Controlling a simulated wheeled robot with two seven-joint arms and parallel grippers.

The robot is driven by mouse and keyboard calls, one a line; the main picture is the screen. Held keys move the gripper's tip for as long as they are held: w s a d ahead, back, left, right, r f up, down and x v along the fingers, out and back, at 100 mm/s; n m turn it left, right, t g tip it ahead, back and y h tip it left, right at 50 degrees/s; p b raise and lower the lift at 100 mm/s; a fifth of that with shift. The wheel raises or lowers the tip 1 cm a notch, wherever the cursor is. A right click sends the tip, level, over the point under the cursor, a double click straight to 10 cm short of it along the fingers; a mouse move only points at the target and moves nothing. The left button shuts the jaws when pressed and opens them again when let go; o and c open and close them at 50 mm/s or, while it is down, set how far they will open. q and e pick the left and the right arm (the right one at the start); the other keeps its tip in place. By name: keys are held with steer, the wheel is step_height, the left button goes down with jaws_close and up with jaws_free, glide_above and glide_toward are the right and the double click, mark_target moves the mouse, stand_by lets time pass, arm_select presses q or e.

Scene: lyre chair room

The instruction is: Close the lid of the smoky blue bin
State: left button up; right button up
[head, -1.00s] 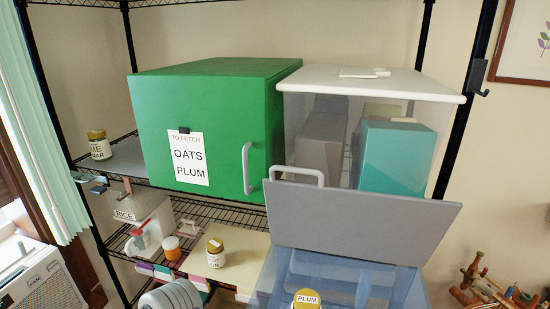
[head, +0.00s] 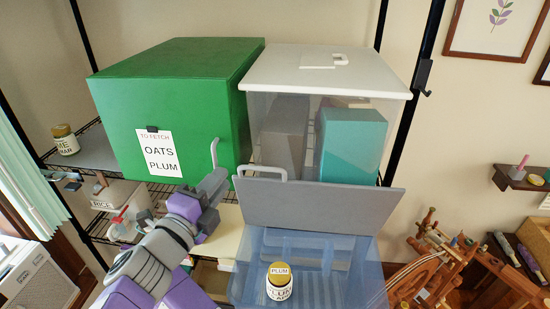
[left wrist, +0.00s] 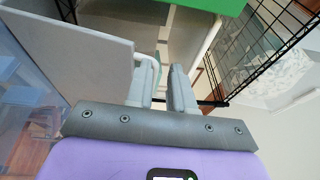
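The smoky blue bin (head: 365,260) stands at the lower middle of the head view, with clear blue walls. Its grey lid (head: 320,203) is raised, tilted up along the back, with a pale loop handle (head: 262,168) at its upper left edge. A jar labelled PLUM (head: 279,282) is in the bin. My left gripper (head: 216,183) is just left of the lid and handle, apart from them in the head view. In the left wrist view its fingers (left wrist: 163,88) are parted, with the lid (left wrist: 70,45) close at the left. My right gripper is not in view.
A green box (head: 180,100) with a note reading OATS PLUM and a clear bin with a white lid (head: 330,65) stand on the wire shelf behind. A RICE container (head: 125,205) is left of my arm. A wooden spinning wheel (head: 435,265) stands at right.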

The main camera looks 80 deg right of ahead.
mark_target(263, 171)
arm_select(q)
steer(key=s, duration=0.2)
steer(key=s+d+m+g, duration=0.1)
steer(key=s, duration=0.1)
steer(key=s+g, duration=0.1)
steer(key=s, duration=0.1)
steer(key=shift+d+m+y, duration=0.3)
steer(key=shift+d, duration=0.1)
steer(key=shift+s+d+p, duration=0.15)
steer(key=shift+d+p, duration=0.15)
steer(key=p+x, duration=0.2)
steer(key=x, duration=0.4)
steer(key=shift+d+f, duration=0.1)
steer(key=shift+d, duration=0.25)
jaws_close()
